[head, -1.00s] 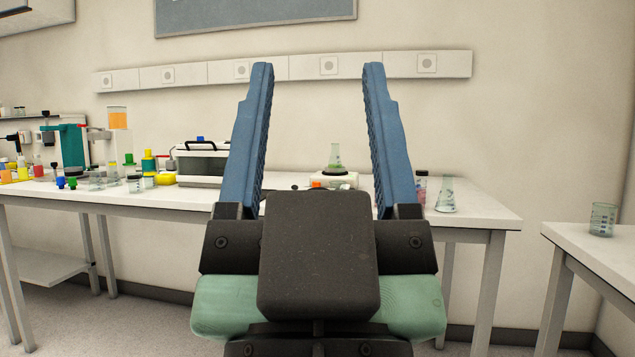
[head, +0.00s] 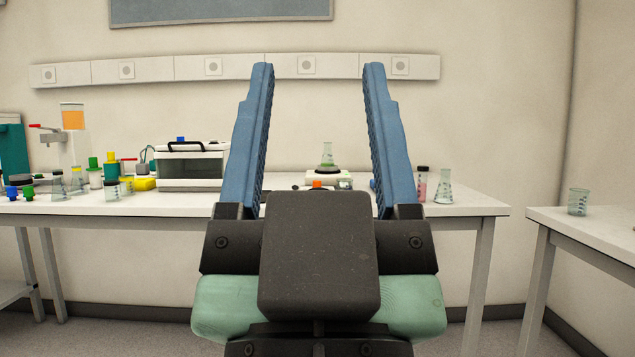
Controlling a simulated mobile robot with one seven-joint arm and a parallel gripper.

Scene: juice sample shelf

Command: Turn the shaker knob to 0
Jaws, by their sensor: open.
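The shaker (head: 344,178) is a small pale device on the bench, seen between my gripper's fingers, some way ahead. A conical flask with green liquid (head: 327,158) stands on its dark top. A small orange-red part (head: 318,184) shows at its front; I cannot tell whether this is the knob, and no setting can be read. My gripper (head: 318,72) is open and empty, its two blue fingers upright and wide apart in front of the bench. The gripper's dark body hides the lower front of the shaker area.
The white bench (head: 120,207) holds a lidded water bath (head: 192,167), an orange-filled dispenser (head: 73,118), and several small bottles on the left. An empty flask (head: 444,187) and a pink vial (head: 422,184) stand right of the shaker. A beaker (head: 577,201) stands on a separate right table.

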